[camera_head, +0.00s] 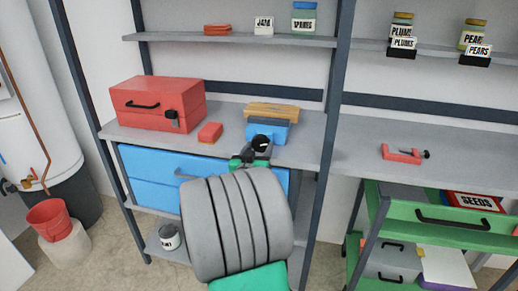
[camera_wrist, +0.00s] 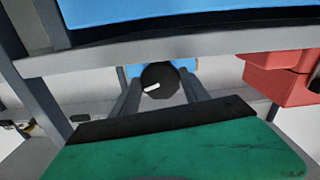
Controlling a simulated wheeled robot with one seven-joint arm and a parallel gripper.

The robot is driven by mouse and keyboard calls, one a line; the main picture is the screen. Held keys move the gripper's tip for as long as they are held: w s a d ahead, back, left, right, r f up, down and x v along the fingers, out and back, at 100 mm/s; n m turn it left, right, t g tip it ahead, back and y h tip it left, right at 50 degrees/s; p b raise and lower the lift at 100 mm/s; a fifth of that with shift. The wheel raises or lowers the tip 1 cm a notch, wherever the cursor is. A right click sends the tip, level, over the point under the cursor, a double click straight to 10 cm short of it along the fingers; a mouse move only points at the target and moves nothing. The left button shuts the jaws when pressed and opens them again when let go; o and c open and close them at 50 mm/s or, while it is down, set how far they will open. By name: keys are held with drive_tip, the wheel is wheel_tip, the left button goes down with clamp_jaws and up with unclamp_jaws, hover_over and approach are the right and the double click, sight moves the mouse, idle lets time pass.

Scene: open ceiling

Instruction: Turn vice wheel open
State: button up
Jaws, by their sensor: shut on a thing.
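The blue vice (camera_head: 280,132) sits at the front edge of the grey workbench, under a wooden block (camera_head: 272,110). Its black round wheel (camera_head: 261,140) faces me and carries a white mark. In the wrist view the wheel (camera_wrist: 168,71) lies between my two fingers, with the white mark lying nearly level. My gripper (camera_head: 257,150) is shut on the wheel. It also shows in the wrist view (camera_wrist: 162,92), a finger on each side of the wheel. My arm hides the lower part of the vice in the head view.
A red toolbox (camera_head: 158,104) and a small red block (camera_head: 210,132) stand left of the vice. A red clamp (camera_head: 402,154) lies on the right bench. Blue drawers (camera_head: 150,180) are below. A green-framed cart (camera_head: 445,232) stands at the right.

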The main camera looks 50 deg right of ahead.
drive_tip(key=n, duration=0.3)
drive_tip(key=o, duration=1.4)
drive_tip(key=shift+c, duration=0.2)
drive_tip(key=v, duration=0.7)
drive_tip(key=shift+s+a, duration=0.2)
drive_tip(key=shift+a, duration=0.15)
